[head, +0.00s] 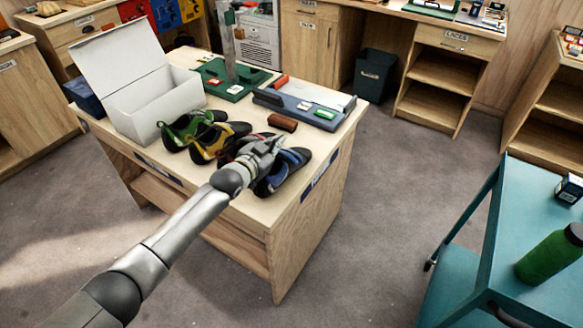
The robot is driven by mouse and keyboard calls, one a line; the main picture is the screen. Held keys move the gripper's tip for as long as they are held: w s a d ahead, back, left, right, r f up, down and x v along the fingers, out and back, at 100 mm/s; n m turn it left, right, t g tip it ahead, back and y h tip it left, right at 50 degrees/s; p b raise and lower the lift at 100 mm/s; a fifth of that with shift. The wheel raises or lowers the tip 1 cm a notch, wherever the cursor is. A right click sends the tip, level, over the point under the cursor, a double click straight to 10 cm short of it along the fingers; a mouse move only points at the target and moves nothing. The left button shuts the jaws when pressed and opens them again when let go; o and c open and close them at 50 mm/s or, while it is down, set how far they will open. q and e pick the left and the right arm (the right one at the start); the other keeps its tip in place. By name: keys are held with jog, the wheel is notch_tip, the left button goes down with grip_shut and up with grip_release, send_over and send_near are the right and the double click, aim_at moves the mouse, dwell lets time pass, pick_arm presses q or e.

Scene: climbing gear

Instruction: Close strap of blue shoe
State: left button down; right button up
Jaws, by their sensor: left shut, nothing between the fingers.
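The blue shoe (293,160) sits on the wooden workbench (292,208), at the right front end of a row of shoes. My left gripper (272,143) is shut and empty, over the shoe's left side. The gripper and wrist hide part of the blue shoe, so I cannot tell how its strap lies or whether the fingers touch it. My right gripper is out of view.
A red shoe (233,146), a yellow shoe (215,142) and a green shoe (186,125) stand left of the blue one. An open white box (150,105) is behind them. A brown block (282,122) lies behind. A teal cart (540,225) is right.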

pick_arm(q)
jog(key=v, duration=1.2)
jog(key=s+a+f+n+g+y, duration=0.25)
jog(key=s+f, duration=0.55)
jog(key=s, duration=0.4)
jog(key=s+a+f+n+g+y, duration=0.15)
jog(key=s+a, duration=0.25)
jog(key=s, duration=0.4)
jog(key=s+a+f+n+g+y, duration=0.1)
jog(key=s+a+n+g+y, duration=0.15)
jog(key=s, duration=0.55)
jog(key=s+a+f+n+g+y, duration=0.1)
jog(key=s+a+f+n+g, duration=0.15)
jog(key=s+a, duration=0.4)
jog(key=s+d+f+m+g, duration=0.1)
jog(key=s+f, duration=0.1)
jog(key=f, duration=1.2)
jog(key=s+d+f+g, duration=0.1)
jog(key=s+f, duration=0.1)
jog(key=f, duration=1.1)
jog(key=s+a+f+g, duration=0.1)
jog(key=s+a+f, duration=0.2)
jog(key=s+f, duration=1.1)
jog(key=shift+s+a+f+y, duration=0.2)
jog(key=shift+s+f+y, duration=0.2)
jog(key=shift+s, duration=0.75)
